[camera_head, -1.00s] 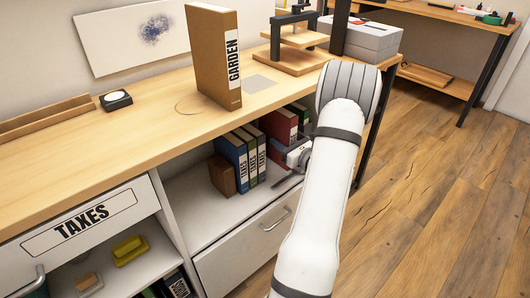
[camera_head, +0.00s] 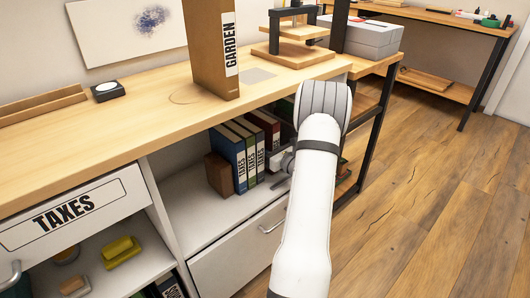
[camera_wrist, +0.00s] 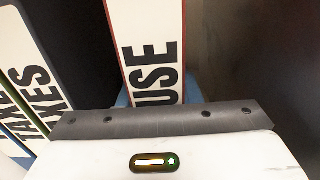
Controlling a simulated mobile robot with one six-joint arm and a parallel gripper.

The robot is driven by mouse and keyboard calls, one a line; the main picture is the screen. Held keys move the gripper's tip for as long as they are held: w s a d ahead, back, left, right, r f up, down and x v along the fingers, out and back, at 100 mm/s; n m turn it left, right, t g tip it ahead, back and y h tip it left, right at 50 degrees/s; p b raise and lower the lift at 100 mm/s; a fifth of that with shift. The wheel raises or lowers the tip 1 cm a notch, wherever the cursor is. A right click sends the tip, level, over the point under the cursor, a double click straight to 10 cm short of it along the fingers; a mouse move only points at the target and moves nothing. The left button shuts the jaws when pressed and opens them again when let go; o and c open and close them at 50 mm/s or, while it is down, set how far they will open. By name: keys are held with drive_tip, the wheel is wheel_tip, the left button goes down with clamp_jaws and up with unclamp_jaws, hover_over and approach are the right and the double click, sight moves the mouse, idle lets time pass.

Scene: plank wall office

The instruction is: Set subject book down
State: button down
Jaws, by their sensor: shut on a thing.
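My gripper is inside the open shelf compartment, largely hidden behind my arm in the head view. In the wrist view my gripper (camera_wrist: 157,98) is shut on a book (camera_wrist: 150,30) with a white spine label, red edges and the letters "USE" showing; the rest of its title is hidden. Blue finger pads show at both sides of its spine. Books labelled "TAXES" (camera_head: 240,160) stand upright to the left of it on the shelf (camera_head: 195,208); they also show at the left of the wrist view (camera_wrist: 40,85).
A brown "GARDEN" binder (camera_head: 208,50) stands on the wooden counter (camera_head: 130,110). A brown block (camera_head: 219,174) sits left of the books. The shelf floor in front of them is clear. A drawer (camera_head: 235,255) lies below, and a dark post (camera_head: 372,130) stands right of my arm.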

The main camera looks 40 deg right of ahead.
drive_tip(key=shift+r, duration=0.1)
drive_tip(key=c, duration=1)
unclamp_jaws()
drive_tip(key=shift+f, duration=0.2)
drive_tip(key=shift+c, duration=0.2)
drive_tip(key=shift+r, duration=0.1)
